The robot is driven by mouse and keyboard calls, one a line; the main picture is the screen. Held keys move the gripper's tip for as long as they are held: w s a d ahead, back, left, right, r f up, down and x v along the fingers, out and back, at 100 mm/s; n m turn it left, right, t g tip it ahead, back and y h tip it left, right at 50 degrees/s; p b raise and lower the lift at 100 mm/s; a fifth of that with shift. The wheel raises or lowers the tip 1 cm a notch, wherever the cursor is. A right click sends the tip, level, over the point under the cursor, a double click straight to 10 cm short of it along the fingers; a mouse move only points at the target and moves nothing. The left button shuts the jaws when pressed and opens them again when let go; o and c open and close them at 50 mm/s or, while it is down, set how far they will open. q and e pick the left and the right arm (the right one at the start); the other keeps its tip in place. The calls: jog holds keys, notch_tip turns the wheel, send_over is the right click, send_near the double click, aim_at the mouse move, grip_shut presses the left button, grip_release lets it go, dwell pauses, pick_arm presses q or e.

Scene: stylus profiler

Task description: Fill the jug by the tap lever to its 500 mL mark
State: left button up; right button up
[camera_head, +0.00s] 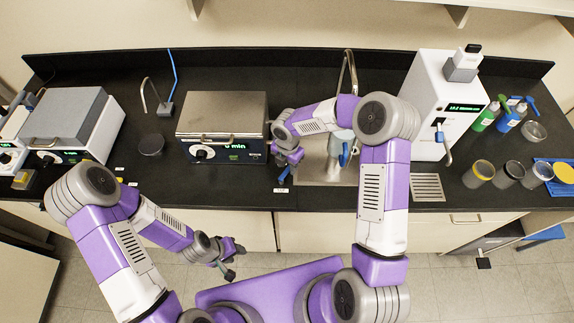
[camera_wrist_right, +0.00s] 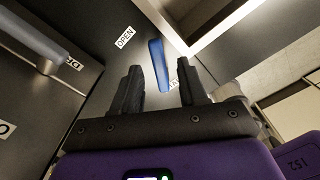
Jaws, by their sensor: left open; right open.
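A pale translucent jug (camera_head: 341,142) with a blue handle stands in the sink area, partly hidden by my right arm; its marks and water level cannot be read. The metal tap (camera_head: 350,65) arches above and behind it. A blue lever (camera_head: 284,174) lies left of the sink at the counter front; it also shows in the right wrist view (camera_wrist_right: 158,64). My right gripper (camera_head: 288,160) is open at the lever. In the wrist view its fingers (camera_wrist_right: 160,85) are apart, with the lever between and beyond their tips. My left gripper (camera_head: 230,264) is open and empty in front of the counter.
An OPEN label (camera_wrist_right: 124,37) sits beside the lever. A box instrument (camera_head: 223,128) stands left of the sink (camera_head: 322,178). A white dispenser (camera_head: 437,95) stands right of it, with bottles and cups beyond.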

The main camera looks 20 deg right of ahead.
jog(key=shift+f, duration=0.9)
jog(key=shift+w, duration=0.1)
grip_shut()
